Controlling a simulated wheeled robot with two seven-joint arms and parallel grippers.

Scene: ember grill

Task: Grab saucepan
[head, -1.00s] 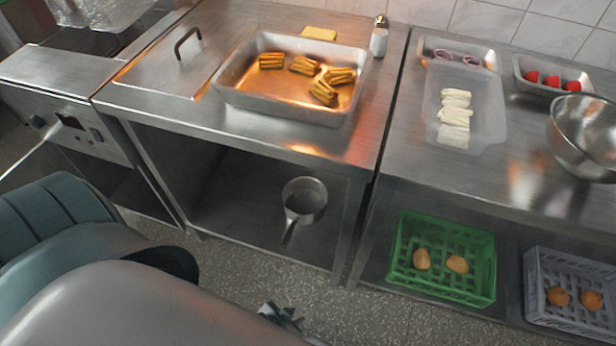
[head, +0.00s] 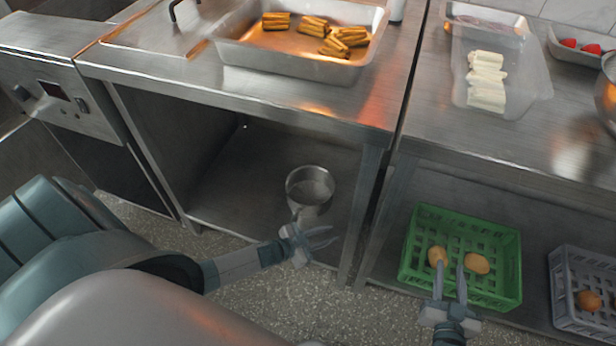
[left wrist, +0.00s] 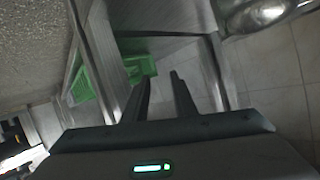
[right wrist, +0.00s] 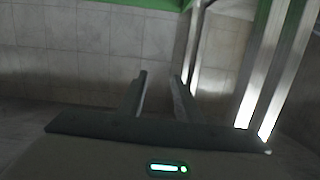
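A metal saucepan (head: 310,187) stands on the lower shelf under the left steel counter in the head view. Its handle points toward me and is largely hidden behind my left gripper. My left gripper (head: 326,238) is open and empty, in front of the shelf, just below the saucepan in the picture. Its open fingers (left wrist: 160,88) also show in the left wrist view. My right gripper (head: 453,280) is open and empty in front of the green crate. Its fingers (right wrist: 160,82) show apart in the right wrist view.
A green crate (head: 510,262) with two potatoes and a grey crate (head: 590,262) stand on the right lower shelf. A counter leg (head: 365,225) separates the shelves. A tray (head: 225,50) of grilled food sits on the left counter top. The shelf left of the saucepan is clear.

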